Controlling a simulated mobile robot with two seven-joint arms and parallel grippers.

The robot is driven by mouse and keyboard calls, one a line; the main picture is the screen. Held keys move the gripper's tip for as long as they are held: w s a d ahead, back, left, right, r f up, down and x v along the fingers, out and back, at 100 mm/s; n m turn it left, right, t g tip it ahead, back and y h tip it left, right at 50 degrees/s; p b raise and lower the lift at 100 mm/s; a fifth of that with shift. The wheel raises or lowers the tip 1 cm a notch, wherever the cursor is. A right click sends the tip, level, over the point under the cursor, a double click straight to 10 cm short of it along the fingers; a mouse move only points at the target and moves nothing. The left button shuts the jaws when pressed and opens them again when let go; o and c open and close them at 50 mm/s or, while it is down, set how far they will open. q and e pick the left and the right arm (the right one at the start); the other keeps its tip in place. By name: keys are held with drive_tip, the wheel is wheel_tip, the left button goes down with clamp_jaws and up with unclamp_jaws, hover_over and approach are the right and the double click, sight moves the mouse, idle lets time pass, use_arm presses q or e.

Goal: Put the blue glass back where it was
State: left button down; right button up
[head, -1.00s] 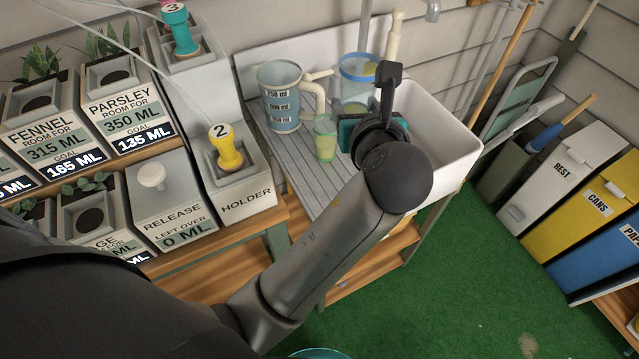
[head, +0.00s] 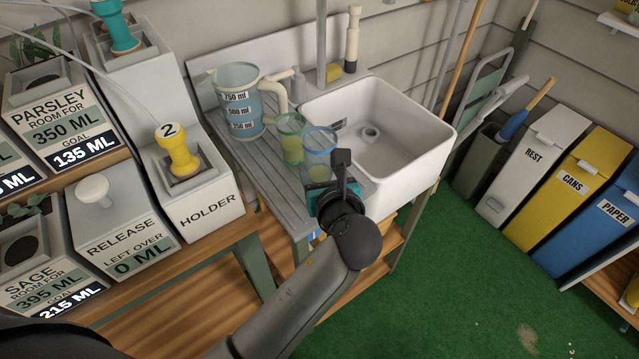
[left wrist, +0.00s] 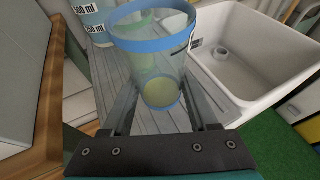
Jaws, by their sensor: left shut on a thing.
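The blue glass (head: 320,143) is a clear tumbler with a blue rim, over the front of the ribbed drainboard (head: 262,181). It also shows upright in the left wrist view (left wrist: 155,62), with pale yellow-green at its bottom. My left gripper (head: 323,182) is shut on it from the front, one finger on each side. I cannot tell whether its base touches the board. A green-rimmed glass (head: 291,138) with yellow-green in it stands close beside it, to the left and behind. My right gripper is out of view.
A measuring jug (head: 238,100) stands at the back of the drainboard. The white sink (head: 400,120) lies to the right, with a yellow sponge (head: 334,73) behind it. The holder block (head: 195,195) with a yellow stamp-like piece (head: 177,150) stands to the left.

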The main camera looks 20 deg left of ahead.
use_arm(q)
wheel_tip(320, 180, down, 4)
drive_tip(key=shift+r+b, duration=0.15)
drive_tip(key=shift+b, duration=0.6)
drive_tip(key=shift+r, duration=0.1)
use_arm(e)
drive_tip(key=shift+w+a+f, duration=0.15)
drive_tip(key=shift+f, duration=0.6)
use_arm(q)
drive_tip(key=shift+c, duration=0.9)
unclamp_jaws()
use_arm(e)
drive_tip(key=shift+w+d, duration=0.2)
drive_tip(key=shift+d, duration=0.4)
